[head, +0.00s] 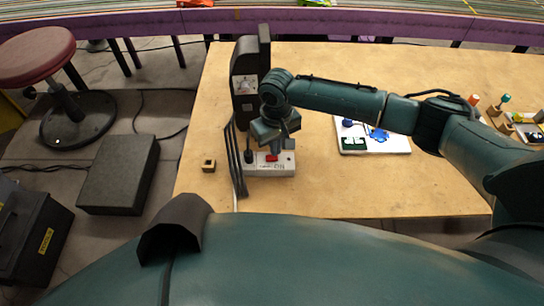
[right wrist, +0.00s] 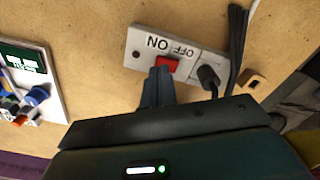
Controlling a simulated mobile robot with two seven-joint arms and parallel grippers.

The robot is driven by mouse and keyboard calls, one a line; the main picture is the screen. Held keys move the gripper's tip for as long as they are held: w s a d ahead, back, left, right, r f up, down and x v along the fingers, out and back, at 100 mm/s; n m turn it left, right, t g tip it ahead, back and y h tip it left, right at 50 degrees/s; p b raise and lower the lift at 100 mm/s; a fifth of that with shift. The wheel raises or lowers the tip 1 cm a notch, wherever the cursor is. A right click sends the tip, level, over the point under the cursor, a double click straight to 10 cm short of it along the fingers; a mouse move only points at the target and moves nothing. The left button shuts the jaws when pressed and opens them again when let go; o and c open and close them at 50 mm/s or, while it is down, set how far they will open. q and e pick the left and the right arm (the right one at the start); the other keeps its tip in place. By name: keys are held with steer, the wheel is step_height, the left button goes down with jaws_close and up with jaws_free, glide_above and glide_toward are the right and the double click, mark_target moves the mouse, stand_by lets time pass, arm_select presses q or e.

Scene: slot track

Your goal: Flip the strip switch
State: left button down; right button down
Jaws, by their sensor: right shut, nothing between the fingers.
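The white power strip (head: 283,169) lies on the wooden table, left of the table's middle. Its red switch (head: 272,158) shows just beyond my right gripper's fingers. In the right wrist view the strip (right wrist: 140,56) carries the labels ON and OFF beside the red switch (right wrist: 168,64), and a dark plug sits in it. My right gripper (head: 273,151) is shut and empty, pointing down over the strip. Its fingertips (right wrist: 159,72) overlap the switch's edge in the right wrist view; I cannot tell whether they touch it. My left gripper is not in view.
A dark upright device (head: 246,85) stands just behind the strip, and black cables (head: 234,160) run along its left side. A small wooden block (head: 208,165) lies further left. A white board (head: 350,135) with coloured pieces lies to the right. The front of the table is clear.

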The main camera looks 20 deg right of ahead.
steer(key=shift+f+b, duration=0.4)
steer(key=shift+f, duration=0.6)
stand_by(0.4)
step_height(320, 180, up, 5)
steer(key=p, duration=0.6)
steer(key=shift+r, duration=1)
